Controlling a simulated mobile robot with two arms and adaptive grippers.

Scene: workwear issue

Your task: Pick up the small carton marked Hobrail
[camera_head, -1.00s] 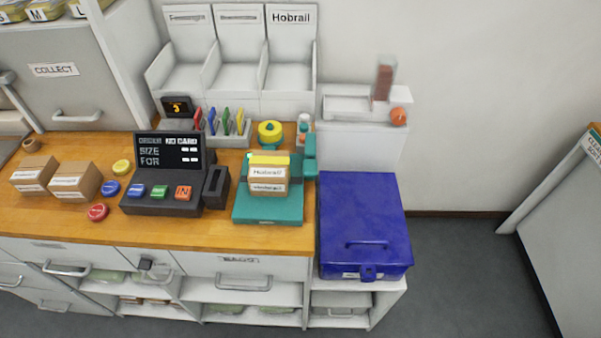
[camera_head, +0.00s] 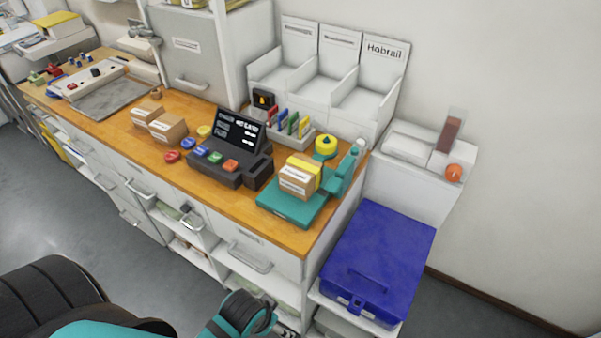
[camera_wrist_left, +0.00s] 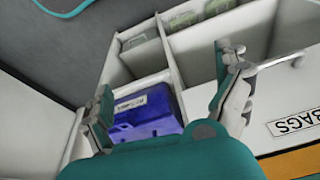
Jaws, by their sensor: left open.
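A small brown carton (camera_head: 296,182) with a yellow top stands on a teal scale (camera_head: 290,209) at the right end of the wooden counter in the head view. Its label is too small to read clearly now; the earlier frame reads Hobrail there. My left gripper (camera_wrist_left: 166,104) is open and empty in the left wrist view, with fingers well apart, facing the shelves and a blue box. In the head view my left arm enters at the bottom, low in front of the counter and away from the carton. My right gripper is not in view.
Two other brown cartons (camera_head: 168,127) stand further left, beside coloured buttons. A dark order terminal (camera_head: 240,134) stands left of the scale. A blue lidded box (camera_head: 378,255) sits lower right of the counter. A Hobrail bin (camera_head: 368,98) is behind. A BAGS drawer (camera_wrist_left: 271,105) shows in the wrist view.

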